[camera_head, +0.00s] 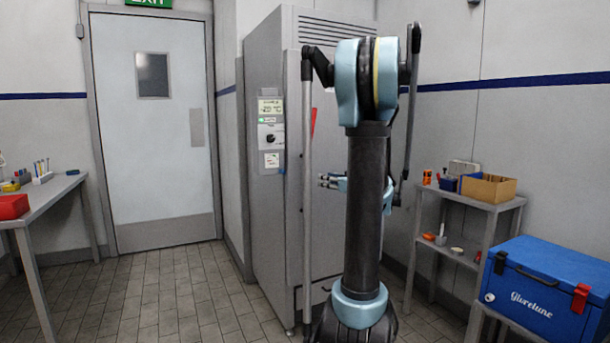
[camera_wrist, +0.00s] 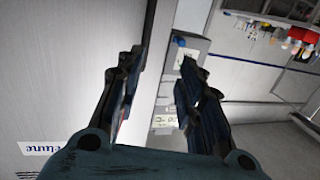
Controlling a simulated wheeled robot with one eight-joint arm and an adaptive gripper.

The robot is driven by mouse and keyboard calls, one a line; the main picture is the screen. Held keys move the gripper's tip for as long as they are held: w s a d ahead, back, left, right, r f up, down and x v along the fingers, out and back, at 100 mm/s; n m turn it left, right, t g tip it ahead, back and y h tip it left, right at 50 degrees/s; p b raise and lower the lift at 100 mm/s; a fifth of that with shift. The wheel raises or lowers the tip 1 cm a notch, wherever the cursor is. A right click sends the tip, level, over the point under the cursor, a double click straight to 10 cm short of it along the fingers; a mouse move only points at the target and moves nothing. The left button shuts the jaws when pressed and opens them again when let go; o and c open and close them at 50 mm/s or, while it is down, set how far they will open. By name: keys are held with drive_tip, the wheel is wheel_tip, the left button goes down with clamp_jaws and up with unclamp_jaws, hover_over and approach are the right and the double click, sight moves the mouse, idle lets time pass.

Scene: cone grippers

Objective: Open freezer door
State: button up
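The freezer (camera_head: 270,215) is a tall grey cabinet in the middle of the head view. A panel with a temperature display (camera_head: 270,107) and a dark knob is on its narrow left face. Its door appears shut; my arm hides much of the right face. A red piece (camera_head: 313,121) shows on that face. My gripper (camera_head: 325,181) is in front of it, fingers pointing left. In the wrist view my gripper (camera_wrist: 161,62) is open, with a pale surface and a dark edge between its fingers. No handle is clearly visible, and I cannot tell whether the fingers touch anything.
A blue cooler box (camera_head: 540,285) and a grey shelf (camera_head: 465,197) with small items stand at the right. A table (camera_head: 45,195) with a red box (camera_head: 13,206) is at the left. A closed exit door (camera_head: 152,130) is behind. The floor left of the freezer is clear.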

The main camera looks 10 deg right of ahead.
drive_tip(key=w+d+x, duration=0.1)
drive_tip(key=d+x, duration=0.1)
drive_tip(key=x, duration=1.5)
drive_tip(key=shift+w+r+t, duration=0.3)
drive_tip(key=shift+r+t, duration=0.1)
drive_tip(key=shift+r, duration=0.3)
drive_tip(key=shift+c, duration=0.4)
clamp_jaws()
drive_tip(key=shift+a, duration=0.1)
